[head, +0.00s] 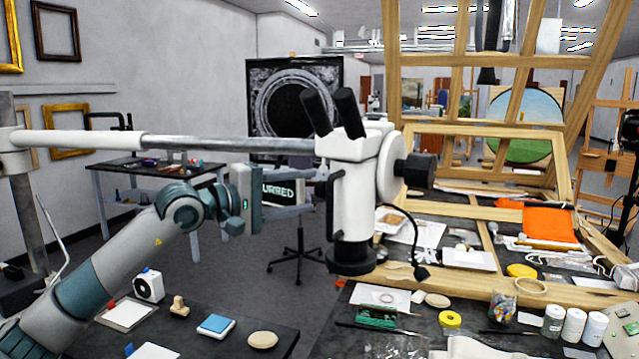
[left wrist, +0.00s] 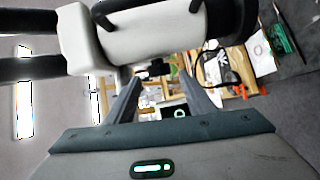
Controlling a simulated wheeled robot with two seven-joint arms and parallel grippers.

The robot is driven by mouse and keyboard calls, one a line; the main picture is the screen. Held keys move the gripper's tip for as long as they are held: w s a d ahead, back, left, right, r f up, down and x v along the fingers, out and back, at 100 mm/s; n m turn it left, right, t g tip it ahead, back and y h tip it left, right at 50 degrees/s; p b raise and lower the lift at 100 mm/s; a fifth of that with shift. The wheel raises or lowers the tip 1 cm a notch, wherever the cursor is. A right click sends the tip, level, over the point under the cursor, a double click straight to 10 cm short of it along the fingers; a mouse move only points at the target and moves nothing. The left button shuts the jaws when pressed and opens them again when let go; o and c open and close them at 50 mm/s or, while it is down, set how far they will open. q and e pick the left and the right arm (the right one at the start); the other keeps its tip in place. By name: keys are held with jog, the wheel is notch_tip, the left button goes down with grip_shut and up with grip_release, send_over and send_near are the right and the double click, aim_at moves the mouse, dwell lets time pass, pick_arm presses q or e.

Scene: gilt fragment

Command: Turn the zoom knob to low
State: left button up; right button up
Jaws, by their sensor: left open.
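A white stereo microscope (head: 352,200) with black eyepieces hangs from a horizontal boom over the bench. A black knob (head: 419,171) sticks out from the right of its round white housing; I cannot read any marking on it. My left gripper (head: 314,195) is left of the microscope body, open, its fingers pointing right at the body with nothing seen between them. In the left wrist view the open fingers (left wrist: 160,82) reach below the white microscope body (left wrist: 150,40). I cannot tell whether they touch it. My right gripper is not in view.
A dark sign (head: 277,191) partly reading "URRED" shows behind my left fingers. The boom (head: 230,144) runs above my left arm. A wooden frame (head: 480,210) stands right of the microscope. The bench (head: 240,310) below holds jars, small blocks and tools.

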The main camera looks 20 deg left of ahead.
aim_at(317, 190)
pick_arm(q)
jog(key=shift+p+x, duration=0.75)
jog(key=shift+x, duration=1.65)
jog(key=shift+c, duration=0.3)
jog(key=c, duration=1)
